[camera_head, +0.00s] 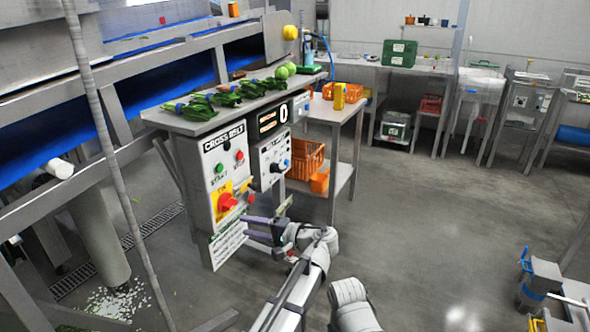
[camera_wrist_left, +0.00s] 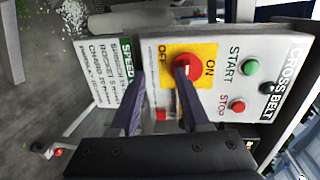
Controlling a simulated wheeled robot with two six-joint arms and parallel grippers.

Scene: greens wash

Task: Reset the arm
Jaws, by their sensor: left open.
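The cross belt control panel (camera_head: 223,165) faces my left arm, and it fills much of the left wrist view (camera_wrist_left: 222,50). A red rotary switch (camera_head: 228,202) sits on a yellow plate marked OFF and ON; it shows close in the left wrist view (camera_wrist_left: 190,68). A green START button (camera_head: 219,169) and a red STOP button (camera_head: 239,155) are above it. My left gripper (camera_head: 243,228) is open and empty, low in front of the panel. In the left wrist view one fingertip overlaps the red switch; I cannot tell whether it touches. My right gripper is not in view.
A steel table (camera_head: 330,112) with orange crates (camera_head: 305,160) stands just behind. A thin pole (camera_head: 118,165) rises at left. The floor at right is mostly clear.

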